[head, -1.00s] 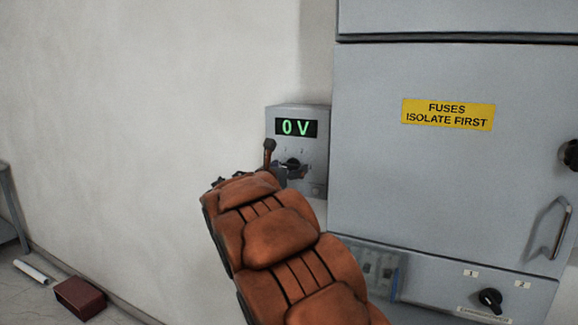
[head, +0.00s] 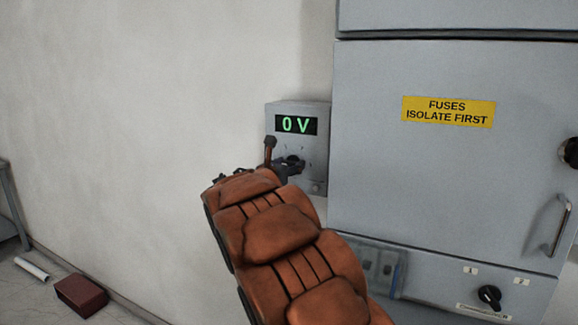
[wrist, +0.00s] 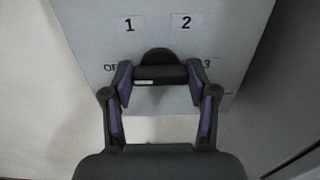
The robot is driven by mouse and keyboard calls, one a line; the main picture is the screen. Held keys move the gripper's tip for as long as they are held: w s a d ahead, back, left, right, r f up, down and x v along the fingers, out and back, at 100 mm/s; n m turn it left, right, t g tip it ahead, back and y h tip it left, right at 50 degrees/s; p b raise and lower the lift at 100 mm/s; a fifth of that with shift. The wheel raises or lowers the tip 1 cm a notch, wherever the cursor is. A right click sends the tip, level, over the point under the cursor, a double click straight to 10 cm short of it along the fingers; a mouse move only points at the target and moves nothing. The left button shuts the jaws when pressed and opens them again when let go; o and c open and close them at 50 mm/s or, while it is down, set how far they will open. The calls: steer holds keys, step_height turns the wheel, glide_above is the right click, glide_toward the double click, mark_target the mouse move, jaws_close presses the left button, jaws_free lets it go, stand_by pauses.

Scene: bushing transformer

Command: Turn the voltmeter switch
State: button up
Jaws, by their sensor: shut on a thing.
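The voltmeter (head: 320,148) is a grey box on the wall, left of the large cabinet. Its display (head: 296,125) reads 0 V in green. Its dark rotary switch shows in the wrist view (wrist: 157,68), with labels 1, 2, 3 and a partly hidden OFF around it. A pale mark on the knob lies at its left part, toward OFF. My gripper (wrist: 160,78) has its two fingers on either side of the knob, shut on it. In the head view my gripper (head: 283,160) is at the voltmeter's lower front, and my orange arm hides part of the scene.
The grey cabinet (head: 400,190) stands close on the right, with a yellow fuse label (head: 448,112), a handle (head: 557,226) and another rotary switch (head: 489,297). A dark red box (head: 81,296) lies on the floor at left. The wall at left is clear.

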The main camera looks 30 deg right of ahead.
steer(key=shift+m+b, duration=5.8)
steer(key=shift+b, duration=0.9)
steer(key=o, duration=1.2)
steer(key=shift+c, duration=0.2)
steer(key=shift+s, duration=0.1)
